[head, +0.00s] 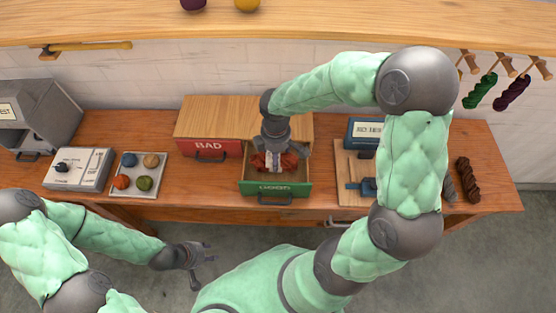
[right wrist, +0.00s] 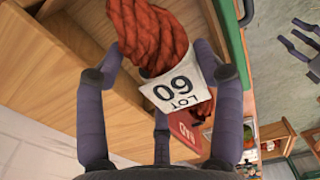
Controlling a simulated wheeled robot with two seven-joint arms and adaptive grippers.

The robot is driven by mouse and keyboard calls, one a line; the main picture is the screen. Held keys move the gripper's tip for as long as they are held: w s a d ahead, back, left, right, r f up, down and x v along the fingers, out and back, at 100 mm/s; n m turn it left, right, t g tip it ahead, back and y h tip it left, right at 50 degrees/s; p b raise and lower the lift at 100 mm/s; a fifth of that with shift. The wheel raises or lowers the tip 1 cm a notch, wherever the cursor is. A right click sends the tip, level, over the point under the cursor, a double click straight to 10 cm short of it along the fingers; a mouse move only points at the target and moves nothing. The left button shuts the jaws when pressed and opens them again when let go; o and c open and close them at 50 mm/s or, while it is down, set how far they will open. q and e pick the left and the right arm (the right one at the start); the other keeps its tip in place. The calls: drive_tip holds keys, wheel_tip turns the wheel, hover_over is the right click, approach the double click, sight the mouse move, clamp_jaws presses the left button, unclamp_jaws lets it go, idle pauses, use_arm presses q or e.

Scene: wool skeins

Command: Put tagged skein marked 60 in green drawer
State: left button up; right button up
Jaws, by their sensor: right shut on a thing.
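The tagged skein (head: 289,161) is rust-red. In the right wrist view the skein (right wrist: 150,35) carries a white tag (right wrist: 176,92) reading LOT 60. My right gripper (head: 273,158) is shut on it and points down at the open green drawer (head: 276,188), labelled GOOD. The skein is within the drawer's outline in the head view; I cannot tell whether it touches the drawer floor. The gripper hides part of it. My left gripper (head: 205,262) is open and empty, away from the table's front edge.
The red drawer (head: 209,148), labelled BAD, is beside the green one and looks shut. A tray of small wool balls (head: 138,174) and a scale-like device (head: 78,168) stand left. A wooden board (head: 350,190) and dark skeins (head: 467,180) lie right.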

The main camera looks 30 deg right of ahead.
drive_tip(key=shift+d+f, duration=0.3)
drive_tip(key=shift+f, duration=0.1)
drive_tip(key=shift+w+d+f+b, duration=0.15)
drive_tip(key=shift+f+b, duration=0.45)
drive_tip(key=shift+f, duration=1.05)
drive_tip(key=shift+f, duration=0.1)
drive_tip(key=shift+f, duration=0.1)
drive_tip(key=o, duration=1.1)
drive_tip(key=shift+o, duration=0.2)
drive_tip(key=shift+r, duration=0.35)
wheel_tip(320, 180, up, 12)
drive_tip(key=p, duration=0.3)
drive_tip(key=shift+f, duration=0.15)
